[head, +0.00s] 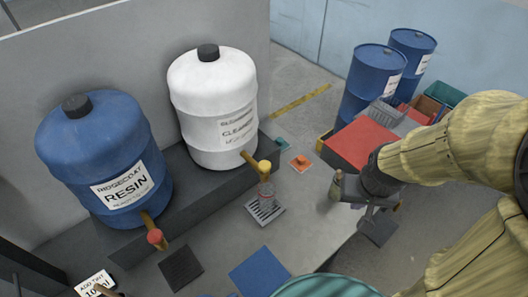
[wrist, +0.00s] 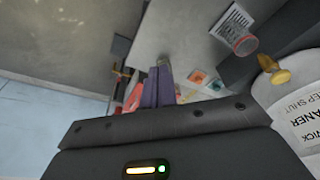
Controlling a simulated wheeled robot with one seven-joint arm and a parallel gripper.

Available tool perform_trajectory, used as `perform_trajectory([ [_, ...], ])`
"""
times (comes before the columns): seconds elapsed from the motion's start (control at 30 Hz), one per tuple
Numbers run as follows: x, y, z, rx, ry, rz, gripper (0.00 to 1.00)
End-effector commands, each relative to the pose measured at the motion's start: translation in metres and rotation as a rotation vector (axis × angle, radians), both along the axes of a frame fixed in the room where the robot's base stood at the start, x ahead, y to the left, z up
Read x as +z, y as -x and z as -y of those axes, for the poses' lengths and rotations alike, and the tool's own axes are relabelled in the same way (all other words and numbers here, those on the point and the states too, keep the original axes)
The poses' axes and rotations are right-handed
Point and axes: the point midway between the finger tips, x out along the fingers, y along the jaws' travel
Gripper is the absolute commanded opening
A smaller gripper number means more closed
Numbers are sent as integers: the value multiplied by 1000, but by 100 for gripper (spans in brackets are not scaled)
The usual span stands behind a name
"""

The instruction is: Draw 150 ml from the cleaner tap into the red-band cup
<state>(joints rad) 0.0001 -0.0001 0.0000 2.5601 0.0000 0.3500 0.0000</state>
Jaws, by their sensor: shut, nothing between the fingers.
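The white cleaner tank (head: 212,105) stands on a dark ledge, with its yellow cleaner tap (head: 264,168) at the lower right. The clear red-band cup (head: 267,197) stands upright below this tap on a slotted drip grate (head: 263,212). The wrist view shows the cup (wrist: 243,43) with its red band, and the tap (wrist: 276,73). I cannot tell how much liquid is in the cup. My gripper (head: 368,217) is to the right of the cup and tap, apart from both. Its fingers (wrist: 158,82) are together and empty.
A blue resin tank (head: 105,150) with a red-ended tap (head: 155,237) stands left of the cleaner tank. Blue drums (head: 372,82) and a red-topped box (head: 362,142) are behind my gripper. Orange (head: 301,162) and blue (head: 260,270) squares lie on the grey counter.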

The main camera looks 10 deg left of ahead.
Motion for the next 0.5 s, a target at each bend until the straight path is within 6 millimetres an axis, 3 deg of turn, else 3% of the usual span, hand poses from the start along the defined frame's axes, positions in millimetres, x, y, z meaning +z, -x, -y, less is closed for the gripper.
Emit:
perform_trajectory([
  [0.27, 5, -12, -8, -30, -13, -8, 0],
  [0.5, 32, -70, -57, -213, -72, -74, 0],
])
